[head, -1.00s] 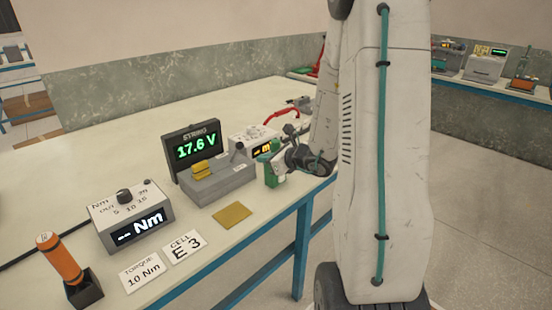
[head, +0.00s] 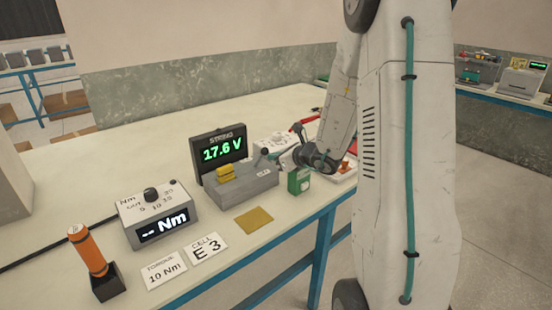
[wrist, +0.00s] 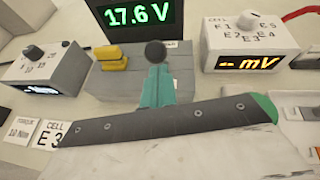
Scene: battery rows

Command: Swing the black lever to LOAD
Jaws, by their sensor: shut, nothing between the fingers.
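The lever's black ball knob (wrist: 155,52) stands over the grey box (wrist: 120,85) in the wrist view. The knob also shows in the head view (head: 264,152), at the box's back right. My gripper (wrist: 157,72) is shut and empty, its teal fingertips just below the knob in the picture. In the head view my gripper (head: 275,156) is right beside the knob. I cannot tell whether they touch. The lever's shaft is mostly hidden behind the fingers. No LOAD marking can be read. The display (head: 223,152) behind the box reads 17.6 V.
A yellow block (head: 226,173) sits on the grey box. A green block (head: 299,181) stands right of it, below my wrist. The mV meter (wrist: 250,45) is behind to the right. The Nm box (head: 158,215) and orange tool (head: 88,250) are left.

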